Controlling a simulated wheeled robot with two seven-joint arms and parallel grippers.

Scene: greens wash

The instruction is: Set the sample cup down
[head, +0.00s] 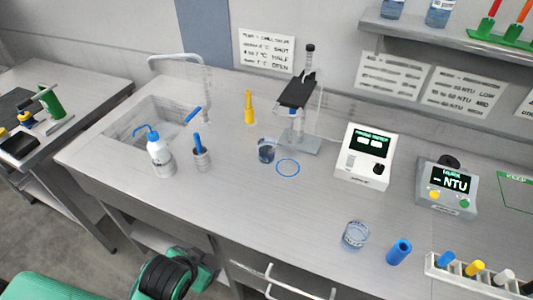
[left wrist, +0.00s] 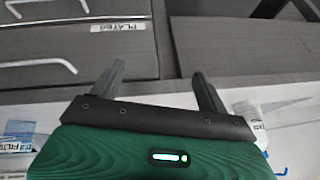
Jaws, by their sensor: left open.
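A clear cup (head: 267,150) with dark bluish contents stands upright on the bench, just left of a blue ring mark (head: 288,168). A second clear, low cup (head: 355,235) stands nearer the front edge. I cannot tell which of them is the sample cup. My left gripper shows in the left wrist view (left wrist: 160,85) with its two dark fingers spread apart and nothing between them. It faces grey drawer fronts (left wrist: 105,52). Neither cup shows in that view. My right gripper is in neither view.
The sink (head: 150,125), wash bottle (head: 160,155) and brush holder (head: 201,158) are at left. A stand (head: 295,125) is behind the ring. A white meter (head: 364,157), NTU meter (head: 447,190), blue cylinder (head: 399,251) and tube rack (head: 470,276) are at right. The front middle bench is clear.

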